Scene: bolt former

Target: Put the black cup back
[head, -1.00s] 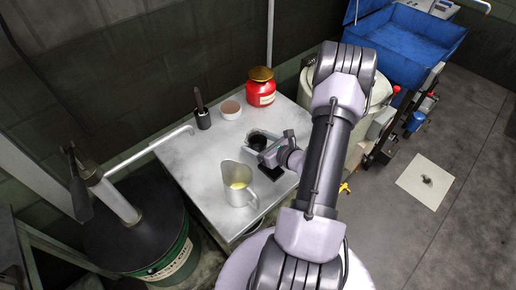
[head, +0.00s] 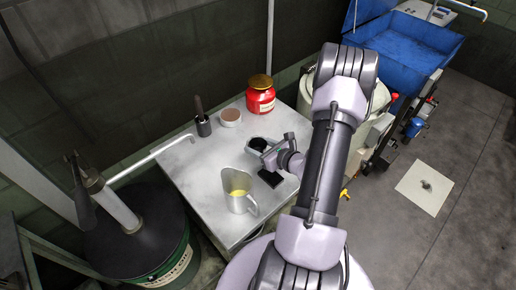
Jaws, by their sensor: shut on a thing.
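My gripper (head: 268,150) is over the right part of the metal table and is shut on the black cup (head: 258,145). The cup looks upright, with its dark open mouth facing up. Part of its side is hidden by the gripper, and I cannot tell whether its base touches the table. A small black square pad (head: 271,178) lies on the table just in front of the gripper, clear of the cup.
The metal table (head: 205,180) also holds a metal jug (head: 239,190) with yellow content, a red jar (head: 260,98), a small round dish (head: 230,117) and a dark holder with a handle (head: 204,126). A large drum (head: 145,250) stands at the left. Bare tabletop lies left of the cup.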

